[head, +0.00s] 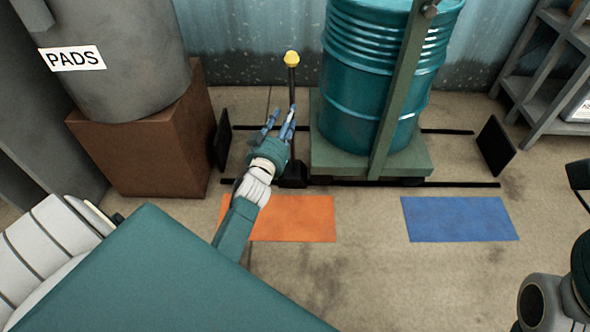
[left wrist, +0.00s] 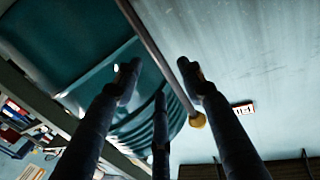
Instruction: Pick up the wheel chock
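The wheel chock (head: 293,176) is a dark block on the floor beside the drum cart's left end. A thin dark upright handle (head: 292,88) with a yellow knob (head: 291,58) rises from it. My left gripper (head: 278,120) is beside the handle, below the knob, with its blue fingers spread. In the left wrist view, the open fingers (left wrist: 160,80) stand apart. The handle (left wrist: 152,48) runs across the gap between them, and its yellow knob (left wrist: 197,120) shows near the right finger. I cannot tell whether any finger touches the handle.
A teal drum (head: 365,85) stands on a green cart (head: 415,158) between dark floor rails. Black end plates (head: 494,146) stand by the rails. An orange mat (head: 305,220) and blue mat (head: 459,219) lie in front. A brown box (head: 150,150) carries the PADS bin (head: 125,75).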

